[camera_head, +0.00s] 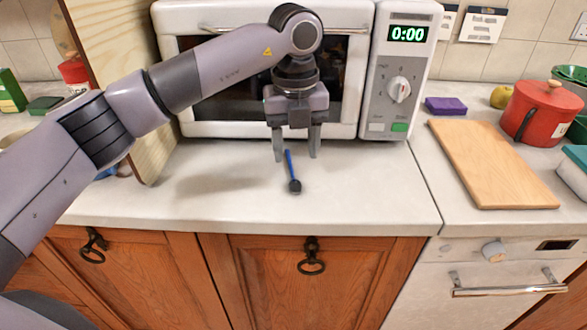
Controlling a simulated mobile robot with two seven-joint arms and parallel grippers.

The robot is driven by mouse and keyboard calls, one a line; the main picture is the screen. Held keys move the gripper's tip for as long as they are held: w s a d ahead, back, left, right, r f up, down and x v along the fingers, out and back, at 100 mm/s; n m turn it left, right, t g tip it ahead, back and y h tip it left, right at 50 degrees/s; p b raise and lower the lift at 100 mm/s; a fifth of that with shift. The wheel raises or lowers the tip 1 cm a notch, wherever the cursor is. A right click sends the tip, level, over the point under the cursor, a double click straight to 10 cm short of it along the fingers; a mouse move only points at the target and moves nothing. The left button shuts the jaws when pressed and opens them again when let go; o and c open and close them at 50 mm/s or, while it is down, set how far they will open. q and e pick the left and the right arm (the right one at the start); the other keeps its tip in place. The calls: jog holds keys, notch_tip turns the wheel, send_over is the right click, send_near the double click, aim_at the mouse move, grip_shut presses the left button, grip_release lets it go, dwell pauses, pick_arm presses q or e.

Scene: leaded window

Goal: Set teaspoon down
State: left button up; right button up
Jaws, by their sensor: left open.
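The teaspoon (291,172), with a blue handle and a dark bowl end, lies on the white counter in front of the microwave. Its bowl end points toward the front edge of the counter. My left gripper (295,156) points down, open, above the handle end of the teaspoon, with one finger on each side. I cannot tell whether either finger touches it. My right gripper is not in view.
The microwave (408,95) stands right behind the gripper. A wooden board (120,60) stands upright at the left. A cutting board (490,165), purple sponge (446,106) and red pot (541,112) are at the right. The counter (370,200) is clear around the teaspoon.

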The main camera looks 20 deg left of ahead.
aim_at(293, 178)
pick_arm(q)
jog(key=f, duration=0.5)
jog(key=shift+w+a+f+p, duration=0.1)
jog(key=shift+a+f+p, duration=0.15)
jog(key=shift+f+p, duration=0.15)
grip_shut()
